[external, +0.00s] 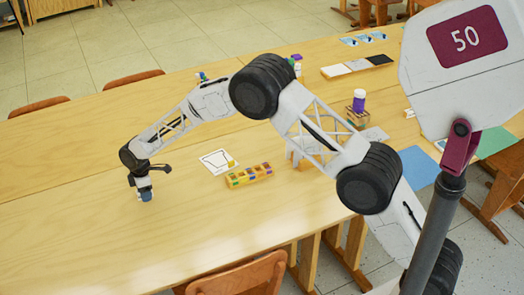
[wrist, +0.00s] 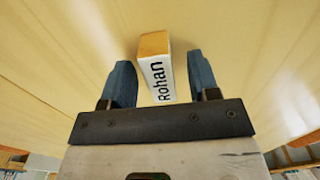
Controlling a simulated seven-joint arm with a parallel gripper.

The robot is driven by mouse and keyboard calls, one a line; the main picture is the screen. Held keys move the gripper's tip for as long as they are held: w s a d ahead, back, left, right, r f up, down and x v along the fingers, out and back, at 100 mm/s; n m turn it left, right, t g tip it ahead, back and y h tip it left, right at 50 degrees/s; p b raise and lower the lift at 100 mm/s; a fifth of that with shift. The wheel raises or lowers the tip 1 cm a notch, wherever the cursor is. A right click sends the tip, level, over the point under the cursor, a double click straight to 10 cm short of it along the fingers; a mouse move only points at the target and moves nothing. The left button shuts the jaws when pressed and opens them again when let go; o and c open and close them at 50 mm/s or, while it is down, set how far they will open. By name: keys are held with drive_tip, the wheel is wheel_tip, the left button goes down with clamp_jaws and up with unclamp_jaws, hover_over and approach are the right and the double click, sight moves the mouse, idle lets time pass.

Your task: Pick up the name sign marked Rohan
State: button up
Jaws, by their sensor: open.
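The name sign marked Rohan (wrist: 157,77) shows in the wrist view as a small block with a white face, black letters and a light wooden top end. My gripper is open. In the external view my gripper (external: 146,193) points down close over the left part of the table (external: 80,190). The sign cannot be made out there, as my gripper hides the spot.
A wooden tray of colored blocks (external: 249,175) and a white sheet with a drawing (external: 217,161) lie to the right of my gripper. Chairs (external: 134,79) line the far edge. The table's left part is clear.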

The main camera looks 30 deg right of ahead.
drive_tip(key=c, duration=1)
drive_tip(key=shift+r, duration=0.1)
drive_tip(key=shift+r, duration=0.65)
wheel_tip(320, 180, up, 2)
drive_tip(key=shift+r, duration=0.1)
drive_tip(key=s+d, duration=0.3)
drive_tip(key=s, duration=0.1)
drive_tip(key=s+d+r, duration=0.1)
drive_tip(key=s+d, duration=0.2)
drive_tip(key=s, duration=0.2)
drive_tip(key=s+d, duration=0.2)
drive_tip(key=s, duration=0.2)
drive_tip(key=shift+s+d+r, duration=0.15)
drive_tip(key=shift+s+d, duration=0.05)
drive_tip(key=shift+d, duration=0.2)
